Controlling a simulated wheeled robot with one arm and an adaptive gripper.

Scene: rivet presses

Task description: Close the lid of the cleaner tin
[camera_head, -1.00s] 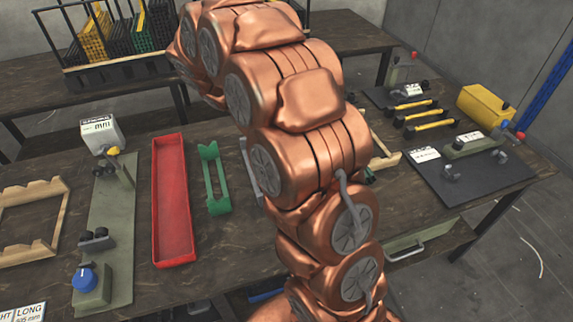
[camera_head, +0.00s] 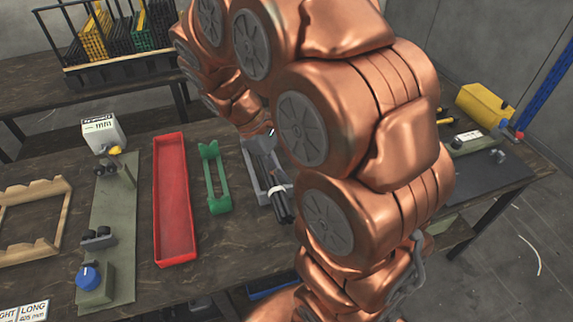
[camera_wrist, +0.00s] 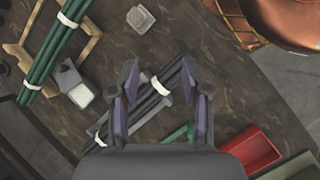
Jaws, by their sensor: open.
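A small grey tin, its raised flap beside a pale opening, stands on the table at the left of the wrist view; it looks like the cleaner tin (camera_wrist: 80,95) with its lid (camera_wrist: 68,76) open. I do not make it out in the head view, where my arm covers much of the table. My gripper (camera_wrist: 159,68) is open, its two fingers apart with nothing gripped. In the wrist view the tin lies left of the fingers. A bundle of dark rods (camera_wrist: 158,88) with white bands shows beyond and between them; I cannot tell the height gap.
The dark rods lie in a grey tray (camera_head: 250,166). A green holder (camera_head: 217,205) and a red tray (camera_head: 174,215) lie left of it. A green rod bundle (camera_wrist: 52,45) lies over a wooden frame (camera_wrist: 92,30) near the tin. A small pale block (camera_wrist: 140,19) sits farther off.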

